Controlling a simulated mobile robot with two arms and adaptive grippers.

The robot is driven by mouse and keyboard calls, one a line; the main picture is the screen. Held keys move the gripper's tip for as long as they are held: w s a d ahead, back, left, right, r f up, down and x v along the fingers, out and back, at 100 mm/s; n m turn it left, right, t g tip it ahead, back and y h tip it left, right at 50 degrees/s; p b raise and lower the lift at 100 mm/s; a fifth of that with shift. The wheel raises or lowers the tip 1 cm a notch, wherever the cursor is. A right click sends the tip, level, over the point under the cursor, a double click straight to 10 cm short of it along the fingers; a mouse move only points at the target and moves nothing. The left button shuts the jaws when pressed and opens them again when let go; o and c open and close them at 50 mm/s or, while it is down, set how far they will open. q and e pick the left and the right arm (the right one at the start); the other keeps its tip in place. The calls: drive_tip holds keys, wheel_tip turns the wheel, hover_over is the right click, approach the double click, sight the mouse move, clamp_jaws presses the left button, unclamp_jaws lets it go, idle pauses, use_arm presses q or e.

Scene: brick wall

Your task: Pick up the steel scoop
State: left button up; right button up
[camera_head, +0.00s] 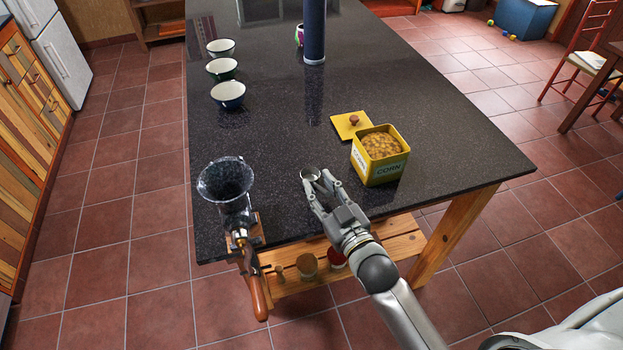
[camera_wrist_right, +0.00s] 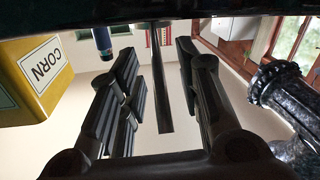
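The steel scoop (camera_head: 310,174) lies on the dark countertop, its round bowl just beyond my right gripper (camera_head: 317,185). In the right wrist view a long dark bar, apparently the scoop's handle (camera_wrist_right: 162,95), runs between the fingers of my right gripper (camera_wrist_right: 156,60). Gaps show on both sides of the bar, so the fingers are open around it and not pressed on it. In the head view the fingers partly hide the handle. My left gripper is in neither view.
A yellow corn tin (camera_head: 378,169), full of corn, stands right of the scoop, with its yellow lid (camera_head: 350,126) behind. Several bowls (camera_head: 228,94) and a dark blue column (camera_head: 314,35) are farther back.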

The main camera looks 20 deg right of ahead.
clamp_jaws()
drive_tip(key=shift+r, duration=0.1)
idle(0.3)
drive_tip(key=shift+r, duration=0.55)
drive_tip(key=s+d+r, duration=0.8)
drive_tip(key=s+r, duration=0.3)
drive_tip(key=shift+s+d+r+p, duration=0.15)
drive_tip(key=shift+r+p, duration=0.15)
drive_tip(key=shift+r, duration=0.05)
